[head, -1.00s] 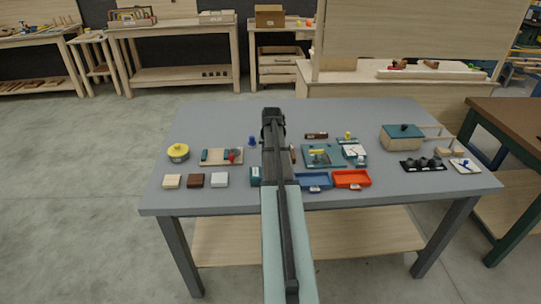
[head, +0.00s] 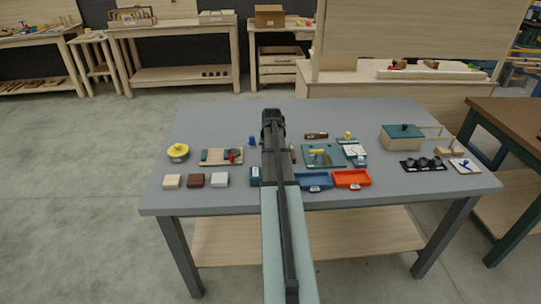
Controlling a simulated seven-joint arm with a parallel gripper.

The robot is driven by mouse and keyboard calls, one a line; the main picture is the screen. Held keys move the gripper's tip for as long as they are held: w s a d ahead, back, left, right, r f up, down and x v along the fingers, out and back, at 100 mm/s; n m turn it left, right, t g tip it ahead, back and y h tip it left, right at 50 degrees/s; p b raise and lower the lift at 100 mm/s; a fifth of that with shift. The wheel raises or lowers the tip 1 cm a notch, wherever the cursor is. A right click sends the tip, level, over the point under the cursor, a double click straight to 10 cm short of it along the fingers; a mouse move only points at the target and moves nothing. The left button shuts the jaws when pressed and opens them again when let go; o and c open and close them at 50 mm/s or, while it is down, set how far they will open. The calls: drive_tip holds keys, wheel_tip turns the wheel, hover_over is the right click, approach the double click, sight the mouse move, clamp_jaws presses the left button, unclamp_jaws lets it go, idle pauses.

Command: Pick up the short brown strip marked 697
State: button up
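A short brown strip (head: 316,135) lies on the grey table, right of my arm's end. A second brown piece (head: 293,154) shows just right of my arm, partly hidden by it. Both are too small for me to read any marking, so I cannot tell which bears 697. My gripper (head: 271,115) is at the far end of my dark arm, over the back middle of the table, to the left of the short brown strip. Its fingers cannot be made out, and nothing shows held in it.
A teal board (head: 323,156), a blue tray (head: 313,181) and an orange tray (head: 351,178) lie right of my arm. A lidded box (head: 402,138) stands farther right. Left are a wooden tray (head: 221,157), yellow-topped tin (head: 178,152) and several blocks. The table's back left is clear.

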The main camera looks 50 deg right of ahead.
clamp_jaws()
drive_tip(key=shift+r, duration=0.1)
idle(0.4)
